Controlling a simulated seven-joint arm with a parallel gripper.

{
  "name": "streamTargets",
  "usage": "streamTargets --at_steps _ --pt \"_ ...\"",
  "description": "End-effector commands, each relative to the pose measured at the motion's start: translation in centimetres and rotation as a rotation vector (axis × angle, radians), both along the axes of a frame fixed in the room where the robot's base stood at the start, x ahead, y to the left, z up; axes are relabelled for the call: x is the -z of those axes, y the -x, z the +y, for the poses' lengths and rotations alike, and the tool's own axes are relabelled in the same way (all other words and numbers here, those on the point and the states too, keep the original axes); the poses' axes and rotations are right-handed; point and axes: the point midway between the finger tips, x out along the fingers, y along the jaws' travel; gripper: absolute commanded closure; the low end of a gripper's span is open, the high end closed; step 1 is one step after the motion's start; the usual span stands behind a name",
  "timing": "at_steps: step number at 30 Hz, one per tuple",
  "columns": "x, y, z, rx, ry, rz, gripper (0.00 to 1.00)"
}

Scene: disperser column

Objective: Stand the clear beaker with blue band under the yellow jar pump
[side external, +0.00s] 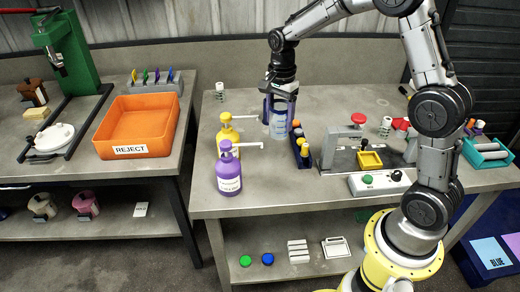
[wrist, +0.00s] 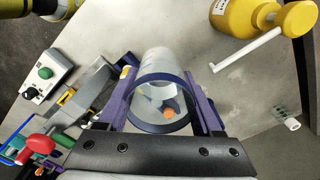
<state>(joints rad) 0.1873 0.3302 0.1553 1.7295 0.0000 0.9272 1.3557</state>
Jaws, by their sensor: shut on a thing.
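The clear beaker with blue band (side external: 278,125) is held in my gripper (side external: 280,101), close to the bench top; I cannot tell if its base touches. In the wrist view the beaker (wrist: 163,95) lies between the two purple fingers of my gripper (wrist: 163,112), which are shut on it. The yellow jar pump (side external: 229,133) stands to the left of the beaker, its white spout pointing right toward it. In the wrist view the yellow jar pump (wrist: 262,30) is at the upper right, its spout reaching down-left, apart from the beaker.
A purple jar pump (side external: 229,172) stands in front of the yellow one. A dark blue rack (side external: 300,148) with small items is close right of the beaker. A press-like fixture (side external: 345,143) and a button box (side external: 380,181) stand farther right. The bench front left is clear.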

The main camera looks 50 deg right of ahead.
Motion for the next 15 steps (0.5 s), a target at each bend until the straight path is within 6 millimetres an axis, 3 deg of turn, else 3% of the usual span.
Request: streamTargets --at_steps 15 --pt "3.2 -1.4 4.5 -0.867 -0.001 0.000 0.97"
